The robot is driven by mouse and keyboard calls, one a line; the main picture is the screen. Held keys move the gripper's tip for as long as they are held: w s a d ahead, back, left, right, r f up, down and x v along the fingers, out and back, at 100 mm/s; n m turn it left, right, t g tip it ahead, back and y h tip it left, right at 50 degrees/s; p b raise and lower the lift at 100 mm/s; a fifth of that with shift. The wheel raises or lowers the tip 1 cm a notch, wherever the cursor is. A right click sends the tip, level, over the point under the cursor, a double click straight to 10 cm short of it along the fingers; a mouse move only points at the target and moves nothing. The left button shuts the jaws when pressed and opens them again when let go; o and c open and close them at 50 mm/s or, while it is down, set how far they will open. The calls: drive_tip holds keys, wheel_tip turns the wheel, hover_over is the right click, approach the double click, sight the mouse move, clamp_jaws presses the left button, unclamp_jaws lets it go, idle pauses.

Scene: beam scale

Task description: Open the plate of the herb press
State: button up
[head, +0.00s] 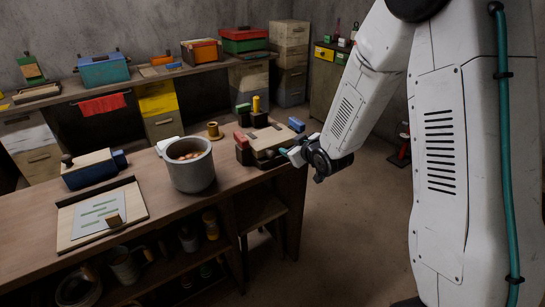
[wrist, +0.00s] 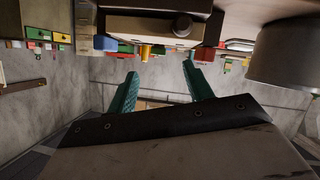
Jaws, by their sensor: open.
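What I take to be the herb press is the low device with a pale wooden plate (head: 268,139) at the right end of the workbench. The plate looks flat and closed, but its hinge is unclear. In the wrist view, which appears upside down, a pale panel with a dark round knob (wrist: 183,27) hangs at the top centre, probably part of the same device. My gripper (head: 290,152) is at the device's right front edge. Its two teal fingers (wrist: 160,68) are apart with nothing between them. In the head view I cannot tell whether they touch the device.
A grey pot (head: 192,172) with brown contents stands left of the device. A wooden spool (head: 213,130) stands behind it. Farther left are a blue box with a pale lid (head: 90,168) and a board (head: 72,238) with green strips.

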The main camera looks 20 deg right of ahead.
sight(274, 156)
wheel_tip(274, 156, down, 8)
drive_tip(key=a+n+t+y, duration=0.1)
drive_tip(key=a+t+y, duration=0.1)
drive_tip(key=t+y, duration=0.2)
drive_tip(key=x, duration=0.8)
drive_tip(key=shift+w+d+f, duration=0.1)
drive_tip(key=shift+d+f, duration=0.05)
drive_tip(key=shift+f, duration=0.1)
drive_tip(key=shift+c, duration=0.3)
clamp_jaws()
